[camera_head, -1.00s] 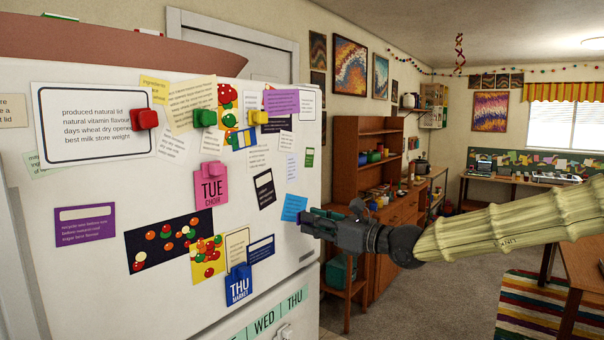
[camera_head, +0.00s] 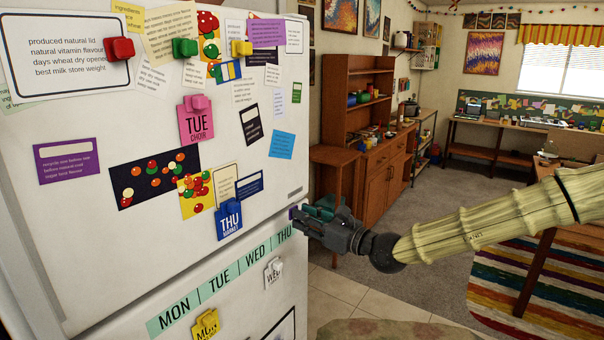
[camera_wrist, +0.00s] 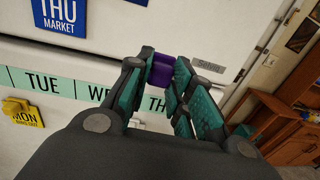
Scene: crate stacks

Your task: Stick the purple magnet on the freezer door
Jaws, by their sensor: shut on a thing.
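My gripper (camera_head: 307,212) is at the right edge of the fridge, near the gap between the upper freezer door (camera_head: 120,230) and the lower door. In the wrist view my gripper (camera_wrist: 163,72) is shut on the purple magnet (camera_wrist: 162,72), which sits between the fingertips. In the head view only a small purple bit of it shows at the tips. The magnet is close to the door's lower right part, left of a small grey badge (camera_wrist: 208,65). I cannot tell whether it touches the door.
The freezer door holds red (camera_head: 120,48), green (camera_head: 184,47) and yellow (camera_head: 241,47) magnets, several papers, a pink TUE card (camera_head: 196,122) and a blue THU card (camera_head: 229,220). A weekday strip (camera_head: 215,283) runs across the lower door. A wooden shelf (camera_head: 358,120) stands right of the fridge.

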